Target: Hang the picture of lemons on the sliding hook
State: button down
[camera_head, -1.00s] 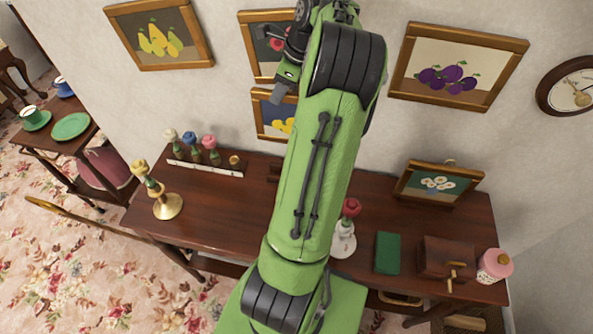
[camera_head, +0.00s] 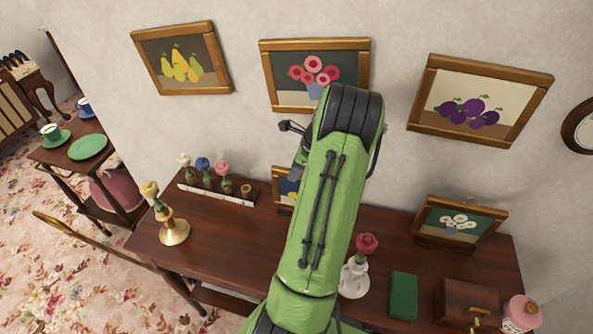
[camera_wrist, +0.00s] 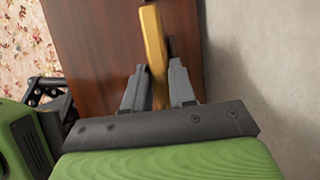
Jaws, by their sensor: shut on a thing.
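The picture of lemons (camera_head: 282,183) shows as a strip of wooden frame, blue ground and yellow at the left of my arm, low in front of the wall near the desk's back edge. My arm hides its right part. In the wrist view my gripper (camera_wrist: 158,73) is shut on the edge of its golden-brown frame (camera_wrist: 152,35). In the head view the gripper's fingers are mostly hidden behind my arm. I cannot make out the sliding hook in either current view.
Pictures of pears (camera_head: 182,60), red flowers (camera_head: 315,72) and plums (camera_head: 480,102) hang on the wall. The desk (camera_head: 235,232) bears a candlestick (camera_head: 173,232), a flower rack (camera_head: 215,193), a white vase (camera_head: 354,279), a green book (camera_head: 403,296) and a daisy picture (camera_head: 458,222).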

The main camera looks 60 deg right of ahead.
jog(key=shift+f, duration=0.15)
jog(key=c, duration=0.9)
grip_release()
